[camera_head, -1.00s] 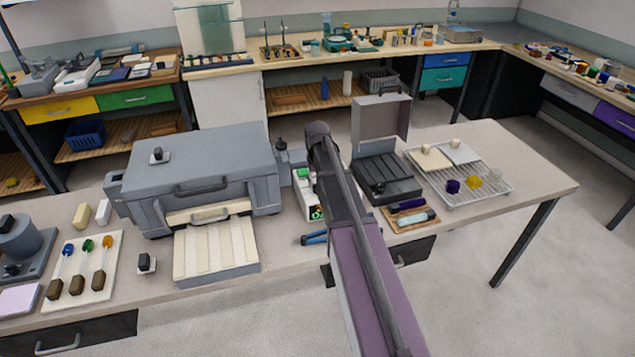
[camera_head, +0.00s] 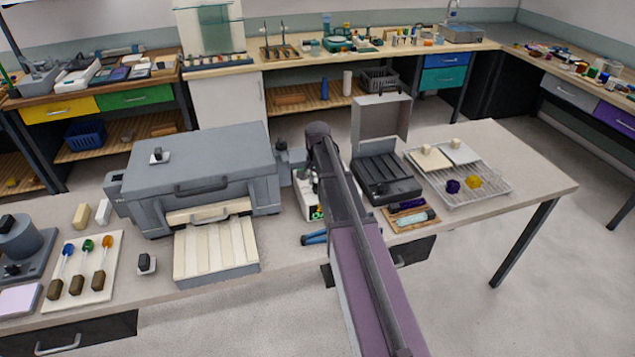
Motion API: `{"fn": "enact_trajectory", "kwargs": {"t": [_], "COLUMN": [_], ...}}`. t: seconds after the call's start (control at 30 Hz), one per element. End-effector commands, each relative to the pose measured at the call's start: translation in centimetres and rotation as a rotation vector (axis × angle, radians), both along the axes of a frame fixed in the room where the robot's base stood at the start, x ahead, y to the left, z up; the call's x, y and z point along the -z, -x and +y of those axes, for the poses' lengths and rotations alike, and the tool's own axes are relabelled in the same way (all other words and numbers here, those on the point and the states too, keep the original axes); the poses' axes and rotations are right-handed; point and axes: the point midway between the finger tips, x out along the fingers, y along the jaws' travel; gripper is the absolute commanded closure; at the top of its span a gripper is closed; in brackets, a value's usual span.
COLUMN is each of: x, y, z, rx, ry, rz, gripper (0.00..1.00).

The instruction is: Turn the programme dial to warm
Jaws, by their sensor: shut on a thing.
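A large grey lidded box unit (camera_head: 205,165) stands on the bench, left of my arm. A small dark knob (camera_head: 281,146) shows at its right end, above a grey side housing (camera_head: 290,164). I cannot tell whether this knob is the programme dial, and no warm mark is readable. My gripper (camera_head: 306,177) is mostly hidden behind my arm. Only a small grey part of it shows, close to the right side of that housing. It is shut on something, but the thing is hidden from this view.
A white box (camera_head: 309,204) with small parts and a blue-handled tool (camera_head: 314,237) lie close by my arm. Right of it stand an open dark case (camera_head: 385,180) and a wire rack (camera_head: 480,195). A slatted cream tray (camera_head: 216,250) lies before the grey unit.

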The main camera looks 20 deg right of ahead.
Motion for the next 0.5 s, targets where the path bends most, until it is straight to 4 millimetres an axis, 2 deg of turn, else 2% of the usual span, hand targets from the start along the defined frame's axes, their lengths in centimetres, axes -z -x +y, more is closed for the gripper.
{"fn": "enact_trajectory", "kwargs": {"t": [0.37, 0.4, 0.5], "x": [0.05, 0.05, 0.05], "y": [0.17, 0.18, 0.15], "z": [0.05, 0.06, 0.04], "rx": [0.006, 0.006, 0.006], "ry": [-0.001, -0.001, -0.001], "rz": [0.003, 0.003, 0.003], "gripper": [0.99, 0.43, 0.17]}}
